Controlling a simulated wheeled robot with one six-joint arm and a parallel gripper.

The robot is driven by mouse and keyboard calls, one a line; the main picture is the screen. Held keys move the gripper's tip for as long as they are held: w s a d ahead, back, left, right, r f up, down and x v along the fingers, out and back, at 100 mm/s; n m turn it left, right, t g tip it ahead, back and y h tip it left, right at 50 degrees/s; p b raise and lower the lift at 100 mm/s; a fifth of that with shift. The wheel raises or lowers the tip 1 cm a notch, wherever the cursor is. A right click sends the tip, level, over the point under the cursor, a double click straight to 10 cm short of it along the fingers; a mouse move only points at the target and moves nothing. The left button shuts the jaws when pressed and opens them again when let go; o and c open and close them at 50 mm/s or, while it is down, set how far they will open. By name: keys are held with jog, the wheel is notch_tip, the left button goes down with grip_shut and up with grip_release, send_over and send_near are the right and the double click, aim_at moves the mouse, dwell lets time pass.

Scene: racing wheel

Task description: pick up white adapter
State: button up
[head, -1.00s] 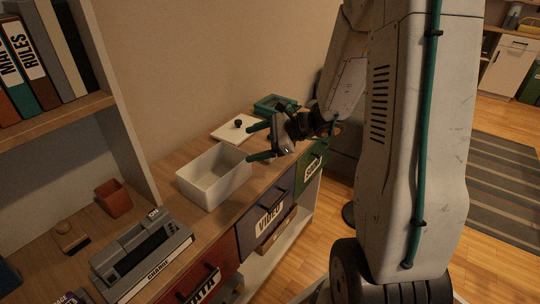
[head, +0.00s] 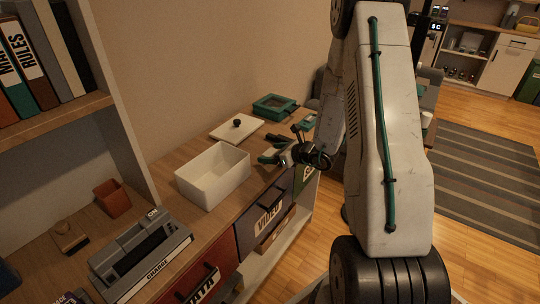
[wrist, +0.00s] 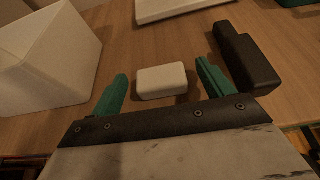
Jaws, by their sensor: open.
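The white adapter (wrist: 162,81) is a small rounded white block lying on the wooden cabinet top in the wrist view. My gripper (wrist: 160,87) is open, with one green finger to the left of the adapter and one to its right. The adapter sits between and slightly beyond the fingers, with no visible contact. In the head view my gripper (head: 272,156) is low over the cabinet top, right of the white bin. The adapter cannot be made out there.
A black block-shaped object (wrist: 243,60) lies just right of my right finger. An open white bin (head: 213,175) stands to the left. A white lid with a black knob (head: 237,127) and a green tray (head: 274,107) lie behind. The cabinet's front edge is close.

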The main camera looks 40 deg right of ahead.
jog(key=shift+x, duration=0.8)
jog(key=c, duration=1.1)
jog(key=shift+o, duration=0.2)
jog(key=shift+r, duration=0.1)
